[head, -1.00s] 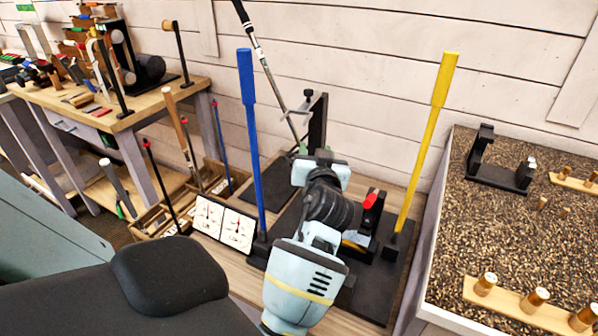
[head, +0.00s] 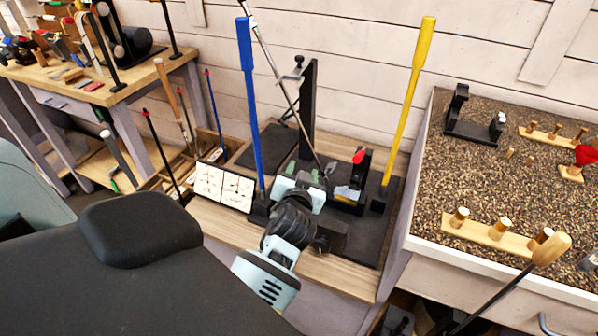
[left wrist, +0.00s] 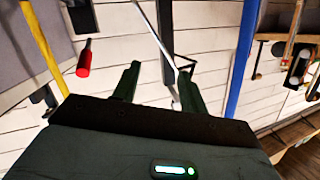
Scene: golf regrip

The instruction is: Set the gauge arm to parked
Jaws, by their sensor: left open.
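A tall blue arm (head: 249,105) stands upright at the left of the black base. A tall yellow arm (head: 408,100) stands tilted at its right. I cannot tell which part is the gauge arm. A club shaft (head: 277,75) slants down between them beside a black post (head: 308,110). My left gripper (head: 303,172) is open, low between the two arms, with nothing seen between its fingers. In the left wrist view, its fingers (left wrist: 158,82) point toward the club shaft (left wrist: 152,28); the yellow arm (left wrist: 44,48) is left and the blue arm (left wrist: 242,55) right.
A black device with a red top (head: 360,155) stands near the yellow arm. Two white cards with red markings (head: 223,187) lean left of the blue arm. A gravel-topped table (head: 470,185) with wooden pegs is at right. A cluttered wooden bench (head: 120,85) is at left.

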